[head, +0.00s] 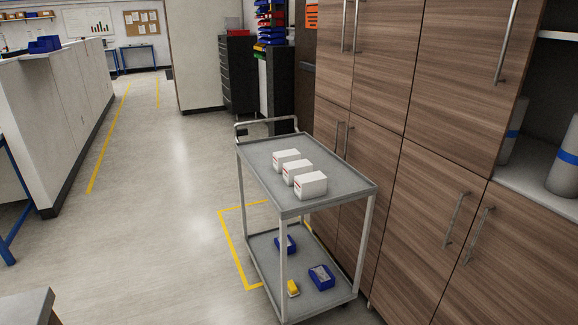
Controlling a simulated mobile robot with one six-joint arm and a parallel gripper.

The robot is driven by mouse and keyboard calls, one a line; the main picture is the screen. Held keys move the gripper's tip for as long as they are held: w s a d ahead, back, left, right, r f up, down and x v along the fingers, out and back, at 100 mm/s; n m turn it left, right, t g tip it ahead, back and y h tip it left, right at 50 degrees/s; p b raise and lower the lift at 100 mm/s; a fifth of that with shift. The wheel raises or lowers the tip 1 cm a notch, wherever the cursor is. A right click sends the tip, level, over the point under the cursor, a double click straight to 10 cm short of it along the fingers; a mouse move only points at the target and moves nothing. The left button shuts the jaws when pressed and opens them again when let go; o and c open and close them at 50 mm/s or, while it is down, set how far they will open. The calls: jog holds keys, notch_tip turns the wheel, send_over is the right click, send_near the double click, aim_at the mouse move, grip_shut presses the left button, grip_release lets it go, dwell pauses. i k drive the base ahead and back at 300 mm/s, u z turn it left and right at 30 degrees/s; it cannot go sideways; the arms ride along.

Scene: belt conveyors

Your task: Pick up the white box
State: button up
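Three white boxes stand in a row on the top shelf of a grey cart (258,155). The far box (286,160) is at the left, the middle box (297,172) is just beside it, and the near box (311,185) is closest to the shelf's front edge. Each box has a small reddish mark on one side. The boxes are close together; I cannot tell whether they touch. My gripper is not in view.
The cart's lower shelf (262,262) holds blue bins (321,277) and a yellow item (293,288). Wooden cabinets (400,210) stand close on the cart's right. Open floor (165,200) lies to its left. A grey surface corner (28,306) shows at bottom left.

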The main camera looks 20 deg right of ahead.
aim_at(279, 158)
jog(key=k, duration=0.5)
jog(key=i, duration=1.75)
jog(key=u, duration=1.2)
jog(key=i, duration=0.95)
jog(key=u, duration=0.6)
